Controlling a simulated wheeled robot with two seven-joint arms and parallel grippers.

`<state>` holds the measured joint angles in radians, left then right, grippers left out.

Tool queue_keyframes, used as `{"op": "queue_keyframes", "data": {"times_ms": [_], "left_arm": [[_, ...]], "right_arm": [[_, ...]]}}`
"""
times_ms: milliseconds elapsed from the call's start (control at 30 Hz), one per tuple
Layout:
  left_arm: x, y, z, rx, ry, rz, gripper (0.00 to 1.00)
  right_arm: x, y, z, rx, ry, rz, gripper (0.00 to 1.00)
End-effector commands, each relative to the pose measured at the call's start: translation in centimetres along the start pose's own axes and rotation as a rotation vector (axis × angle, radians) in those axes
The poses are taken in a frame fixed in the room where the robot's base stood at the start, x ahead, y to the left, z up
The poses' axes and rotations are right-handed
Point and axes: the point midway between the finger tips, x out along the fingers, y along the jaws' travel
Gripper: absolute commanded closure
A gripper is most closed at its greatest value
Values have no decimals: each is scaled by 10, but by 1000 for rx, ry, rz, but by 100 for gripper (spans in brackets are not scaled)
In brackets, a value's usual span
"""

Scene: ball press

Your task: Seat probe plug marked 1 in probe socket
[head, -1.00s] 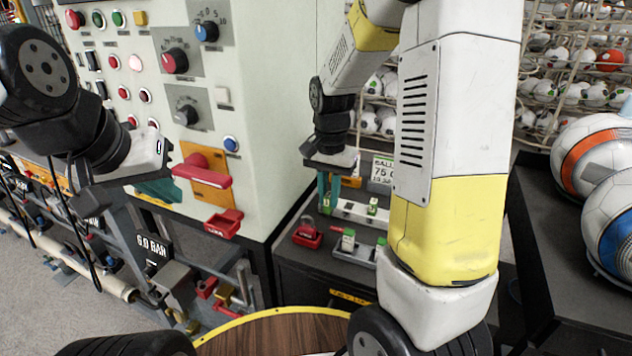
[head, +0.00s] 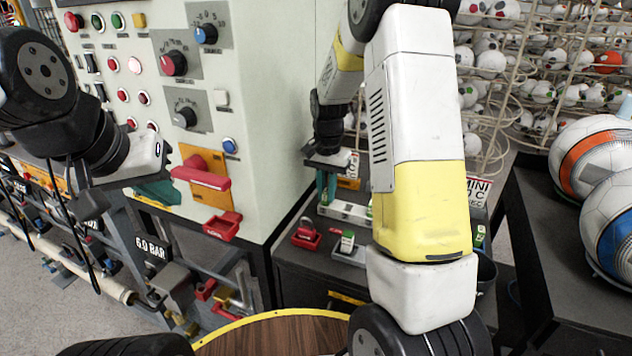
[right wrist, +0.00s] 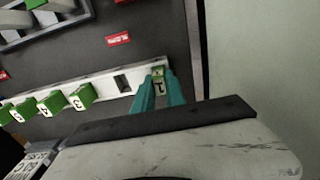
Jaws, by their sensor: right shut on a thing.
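My right gripper (right wrist: 160,88) has teal fingers shut on a small green plug (right wrist: 158,74) with a pale marked face; the mark looks like a 1 or T. It is at the right end of a white strip (right wrist: 100,88), beside a dark slot (right wrist: 122,83) in that strip. I cannot tell whether the plug is inside the strip or just above it. In the head view the right gripper (head: 326,186) is over the left end of the strip (head: 343,210). No socket label is readable.
Several green plugs (right wrist: 52,105) stand along the strip. A grey block with a green-and-white piece (head: 347,244) and a red holder (head: 306,236) are in front. A red handle (head: 200,172) juts from the cabinet. A light wall (right wrist: 262,50) stands close to the right gripper.

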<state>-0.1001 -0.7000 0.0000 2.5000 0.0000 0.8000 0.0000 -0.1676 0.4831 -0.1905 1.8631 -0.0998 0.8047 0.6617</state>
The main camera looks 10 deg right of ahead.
Motion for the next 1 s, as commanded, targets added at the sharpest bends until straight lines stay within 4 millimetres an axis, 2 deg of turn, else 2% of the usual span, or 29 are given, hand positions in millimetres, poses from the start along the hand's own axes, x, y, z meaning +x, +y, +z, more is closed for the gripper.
{"op": "queue_keyframes", "data": {"times_ms": [133, 167, 267, 567, 667, 767, 1000], "left_arm": [[0, 0, 0, 0, 0, 0, 100], [0, 0, 0, 0, 0, 0, 100], [0, 0, 0, 0, 0, 0, 100], [0, 0, 0, 0, 0, 0, 100], [0, 0, 0, 0, 0, 0, 100], [0, 0, 0, 0, 0, 0, 100], [0, 0, 0, 0, 0, 0, 100]], "right_arm": [[3, 0, 0, 0, -1, 1, 100], [3, 0, 0, 0, -1, 1, 81], [3, 0, 0, 0, -1, 1, 63], [2, 0, 0, 0, 0, 0, 63], [-4, 0, 0, 0, 2, -1, 63], [-17, -1, -1, 0, 3, -2, 63], [-70, -1, -1, 0, 4, -4, 63]]}}
